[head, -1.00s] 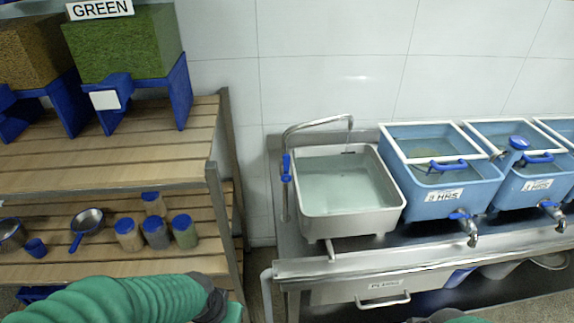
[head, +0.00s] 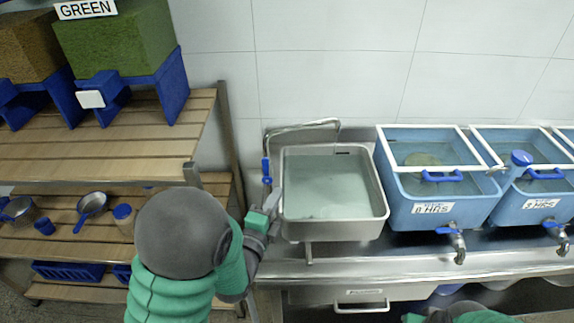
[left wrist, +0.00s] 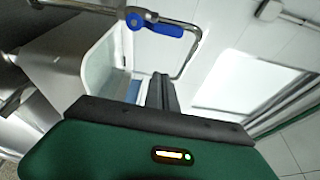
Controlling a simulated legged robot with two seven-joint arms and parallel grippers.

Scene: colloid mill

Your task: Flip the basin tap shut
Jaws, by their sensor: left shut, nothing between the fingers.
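The basin tap is a bent metal pipe (head: 300,126) at the left rim of the steel basin (head: 334,228), which holds water. Its blue lever (head: 266,170) stands upright along the pipe in the head view. In the left wrist view the blue lever (left wrist: 168,26) lies above and beyond the fingers. My left gripper (head: 276,196) is shut and empty, just below and right of the lever, with a small gap visible. The shut fingers (left wrist: 160,90) show in the left wrist view. I cannot tell whether water runs from the spout. Part of my right arm shows at the bottom; its fingers do not.
Blue tanks (head: 432,205) with their own blue-handled taps (head: 452,234) stand right of the basin on the steel bench (head: 400,268). A wooden shelf rack (head: 105,150) with pans and jars stands left. The white tiled wall is behind.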

